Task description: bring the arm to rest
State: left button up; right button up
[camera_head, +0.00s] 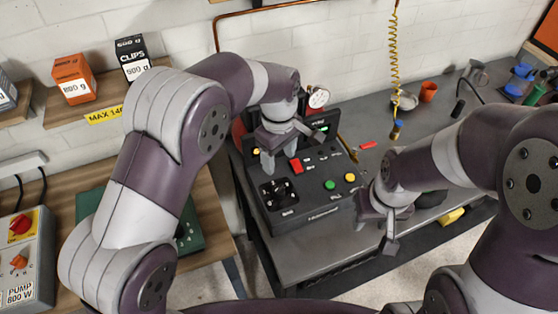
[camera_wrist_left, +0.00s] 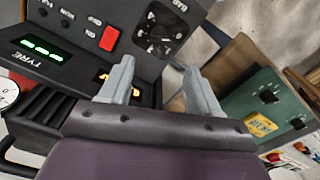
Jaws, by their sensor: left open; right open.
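My left gripper (camera_head: 283,152) is open and empty, above the left side of a dark control box (camera_head: 312,196) with a red switch, green and yellow buttons and a round knob. In the left wrist view its two grey fingers (camera_wrist_left: 158,88) are apart, with the box's red switch (camera_wrist_left: 109,39) and knob dial (camera_wrist_left: 160,30) beyond them. My right gripper (camera_head: 382,228) is open, at the right of the control box over the bench edge; I see nothing in it. Whether either gripper touches the box cannot be told.
The grey bench (camera_head: 420,142) holds a metal bowl (camera_head: 405,101), an orange cup (camera_head: 428,92) and a red piece (camera_head: 369,145). A coiled yellow hose (camera_head: 395,50) hangs above. A shelf with boxes (camera_head: 73,80) and a pump unit (camera_head: 22,258) are at the left.

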dwell(0.3)
pick_arm(q)
jog(key=s+a+m+t, duration=0.1)
jog(key=s+a+m, duration=0.8)
jog(key=s+a, duration=0.7)
jog(key=shift+s+a+m, duration=0.25)
jog(key=shift+a+m, duration=0.05)
jog(key=shift+a, duration=0.7)
jog(key=shift+r, duration=0.1)
